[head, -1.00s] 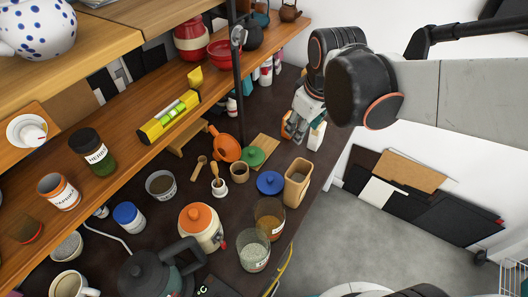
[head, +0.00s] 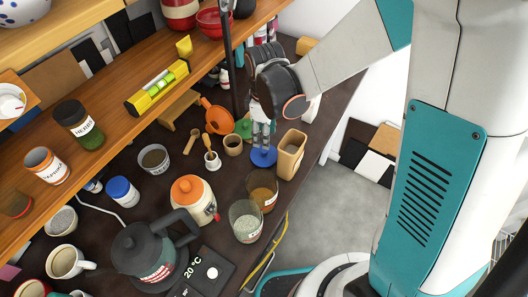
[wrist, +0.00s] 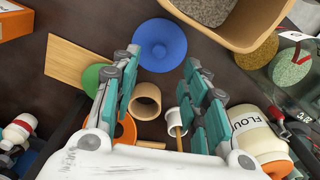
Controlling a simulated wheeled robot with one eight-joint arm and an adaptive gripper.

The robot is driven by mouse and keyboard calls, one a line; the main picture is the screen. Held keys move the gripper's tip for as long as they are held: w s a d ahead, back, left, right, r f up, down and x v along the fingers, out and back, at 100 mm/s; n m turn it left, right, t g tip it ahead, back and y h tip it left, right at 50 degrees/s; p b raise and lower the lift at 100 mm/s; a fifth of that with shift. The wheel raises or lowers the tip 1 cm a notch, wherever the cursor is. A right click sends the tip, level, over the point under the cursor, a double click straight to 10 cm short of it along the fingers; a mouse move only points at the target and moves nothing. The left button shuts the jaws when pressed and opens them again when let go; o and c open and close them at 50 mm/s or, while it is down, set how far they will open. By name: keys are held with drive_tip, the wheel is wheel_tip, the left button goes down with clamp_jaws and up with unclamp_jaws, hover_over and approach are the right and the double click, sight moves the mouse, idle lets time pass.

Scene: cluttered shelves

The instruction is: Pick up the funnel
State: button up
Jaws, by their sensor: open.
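A blue round piece (head: 263,158) with a raised centre lies on the dark counter; it also shows in the wrist view (wrist: 160,45). It looks like an upturned funnel, though I cannot rule out a lid. An orange piece (head: 217,118) with a wide mouth and a narrow stem lies farther left; it could also be a funnel. In the wrist view it is partly hidden by my gripper. My gripper (wrist: 158,62) is open and empty, pointing down above the blue piece, whose disc shows between and beyond the fingertips. In the head view my gripper (head: 262,146) hangs just above it.
A tan rectangular container (head: 291,155) stands close on the right. A small wooden cup (head: 233,145) and a white mortar with pestle (head: 212,160) are to the left. Glass jars (head: 262,191) stand in front. A dark upright post and a shelf edge rise behind.

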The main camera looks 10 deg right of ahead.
sight(264, 151)
wheel_tip(264, 151, down, 8)
drive_tip(key=b, duration=0.3)
drive_tip(key=shift+w+f, duration=0.1)
drive_tip(key=shift+f, duration=0.15)
clamp_jaws()
